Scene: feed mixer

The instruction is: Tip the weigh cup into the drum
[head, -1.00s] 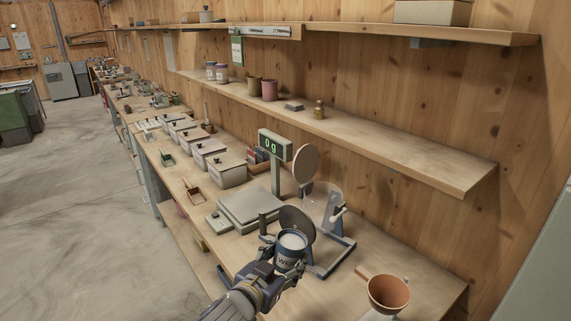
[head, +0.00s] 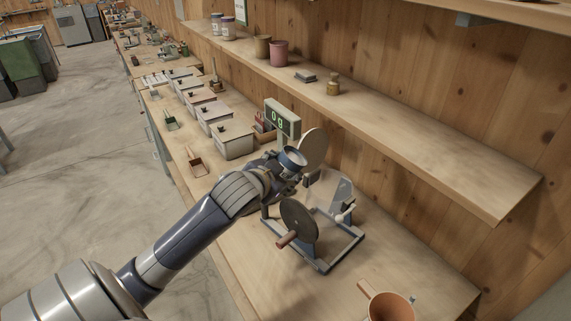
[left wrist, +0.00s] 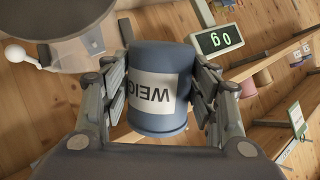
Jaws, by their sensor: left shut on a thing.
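The blue weigh cup (head: 293,157) has a white label, which shows upside down in the left wrist view (left wrist: 155,92). My left gripper (head: 285,170) is shut on the cup, with a finger on each side (left wrist: 160,90). In the head view the cup's rim faces up and its inside looks pale; I cannot tell how much it holds. The clear drum (head: 340,197) sits in a blue-grey frame with a dark disc (head: 298,218) at its near end. The cup is held apart from the drum, beyond it and to the left in the head view. My right gripper is not in view.
A scale display (head: 282,118) stands behind the cup, with a pale round disc (head: 314,150) beside it. Lidded bins (head: 232,138) line the bench to the left. A terracotta pot (head: 392,306) stands at the front right. A shelf (head: 400,125) overhangs the wall side.

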